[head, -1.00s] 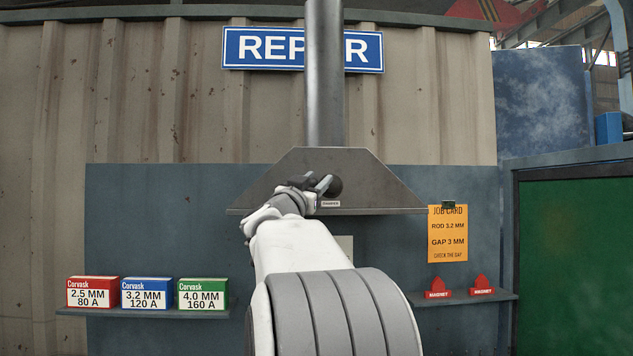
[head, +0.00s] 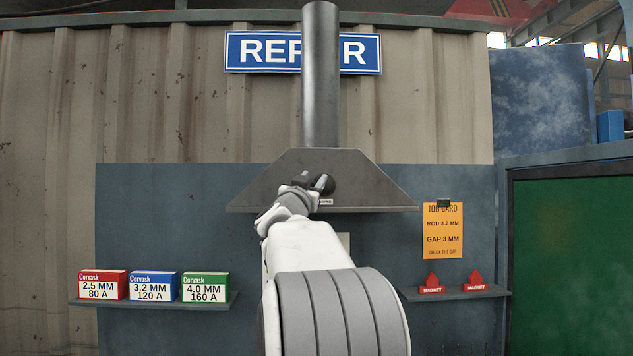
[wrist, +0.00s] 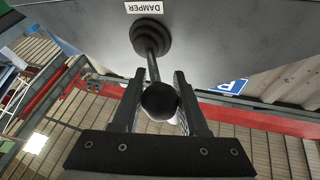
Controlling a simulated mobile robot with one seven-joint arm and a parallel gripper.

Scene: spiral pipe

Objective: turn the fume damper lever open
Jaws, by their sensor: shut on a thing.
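The fume hood (head: 270,192) is a grey metal trapezoid on the wall under a vertical duct. The damper lever is a dark rod (wrist: 152,58) with a black ball end (wrist: 160,100), standing out from a round dark base (wrist: 147,31) beside the DAMPER label (wrist: 145,7). My gripper (wrist: 162,88) has its two fingers on either side of the lever near the ball and is shut on it. In the head view my gripper (head: 318,184) is at the hood's front face, and my wrist hides most of the lever.
A left shelf (head: 150,304) carries red, blue and green rod boxes (head: 153,286). A right shelf (head: 455,295) carries two red magnets (head: 432,284). An orange job card (head: 442,231) hangs above it. A green panel (head: 575,260) stands at far right.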

